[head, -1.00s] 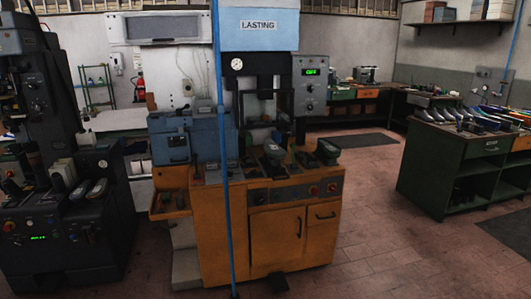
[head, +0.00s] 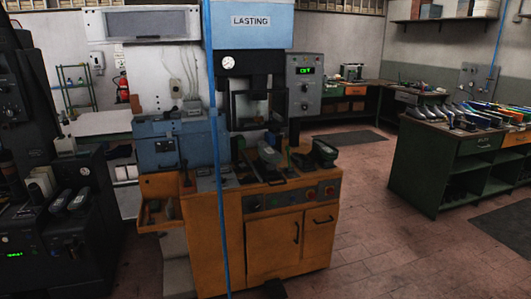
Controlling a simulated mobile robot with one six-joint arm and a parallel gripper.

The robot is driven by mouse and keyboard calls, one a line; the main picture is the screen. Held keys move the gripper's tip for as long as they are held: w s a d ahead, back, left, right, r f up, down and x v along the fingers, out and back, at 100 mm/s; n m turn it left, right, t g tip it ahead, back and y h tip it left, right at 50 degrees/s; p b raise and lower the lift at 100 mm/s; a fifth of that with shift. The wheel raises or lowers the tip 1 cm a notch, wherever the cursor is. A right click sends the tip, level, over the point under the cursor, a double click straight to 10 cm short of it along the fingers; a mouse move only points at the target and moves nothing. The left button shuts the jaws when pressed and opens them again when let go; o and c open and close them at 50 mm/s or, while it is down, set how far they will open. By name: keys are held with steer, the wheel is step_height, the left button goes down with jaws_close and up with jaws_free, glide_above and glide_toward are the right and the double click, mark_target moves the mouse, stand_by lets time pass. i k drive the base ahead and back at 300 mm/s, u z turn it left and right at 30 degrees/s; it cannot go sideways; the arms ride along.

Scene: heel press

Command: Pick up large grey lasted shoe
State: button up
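Several grey shoe shapes (head: 432,112) stand in a row at the left end of the green workbench top on the right. Two dark, shoe-like pieces with grey tops (head: 62,200) rest on the black machine at the left edge. More shoe-like pieces, one with a grey-green top (head: 325,150), lie on the orange lasting machine's top. I cannot tell from here which of these is the large grey lasted shoe. My gripper is not in view.
The orange lasting machine (head: 262,228) fills the middle, with a blue vertical pole (head: 215,180) in front. The green workbench (head: 455,195) stands right, with coloured items on top. Tiled floor (head: 365,235) is clear between them. A dark mat (head: 505,220) lies at far right.

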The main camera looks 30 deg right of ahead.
mark_target(268, 154)
steer(key=i, duration=1.35)
steer(key=u, duration=0.05)
